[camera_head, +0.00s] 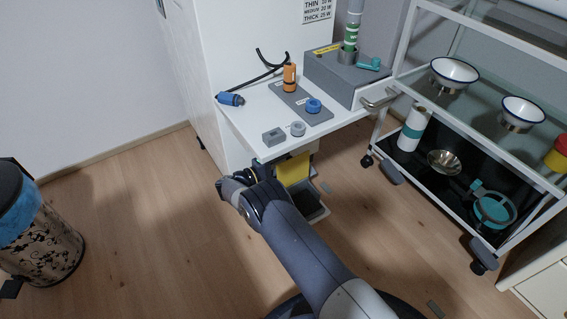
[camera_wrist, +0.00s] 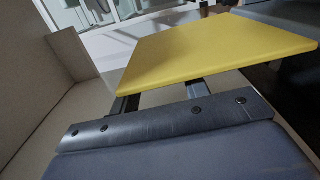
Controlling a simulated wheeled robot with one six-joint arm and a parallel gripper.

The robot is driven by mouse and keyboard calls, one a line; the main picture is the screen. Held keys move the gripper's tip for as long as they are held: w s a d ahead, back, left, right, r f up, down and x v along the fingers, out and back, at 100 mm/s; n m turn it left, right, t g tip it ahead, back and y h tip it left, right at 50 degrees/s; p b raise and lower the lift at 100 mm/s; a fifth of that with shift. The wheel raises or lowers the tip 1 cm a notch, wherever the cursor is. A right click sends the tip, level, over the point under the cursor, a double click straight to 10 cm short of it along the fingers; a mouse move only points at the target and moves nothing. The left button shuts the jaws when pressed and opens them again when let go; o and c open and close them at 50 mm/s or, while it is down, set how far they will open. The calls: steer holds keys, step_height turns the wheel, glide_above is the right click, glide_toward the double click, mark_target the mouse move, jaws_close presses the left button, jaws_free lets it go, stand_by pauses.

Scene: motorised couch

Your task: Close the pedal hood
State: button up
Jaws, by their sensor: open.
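The pedal hood appears as a flat yellow panel (camera_head: 293,168) under the white shelf, raised above a dark pedal base (camera_head: 309,204) on the floor. In the wrist view the yellow panel (camera_wrist: 215,47) fills the upper middle, just beyond my gripper (camera_wrist: 160,96). The two dark fingers are apart with nothing between them, and their tips reach to the panel's near edge. I cannot tell whether they touch it. In the head view my wrist (camera_head: 243,188) is left of the panel and low, and the fingers are mostly hidden.
The white shelf (camera_head: 254,125) overhangs the panel and carries an orange-handled piece, blue parts and a grey box. A glass-shelved trolley (camera_head: 460,120) with bowls stands to the right. A patterned bin (camera_head: 45,245) stands at the left. The floor between bin and arm is clear.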

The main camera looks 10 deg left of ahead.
steer(key=shift+w+d, duration=0.2)
steer(key=shift+d, duration=0.05)
steer(key=shift+c, duration=0.4)
jaws_close()
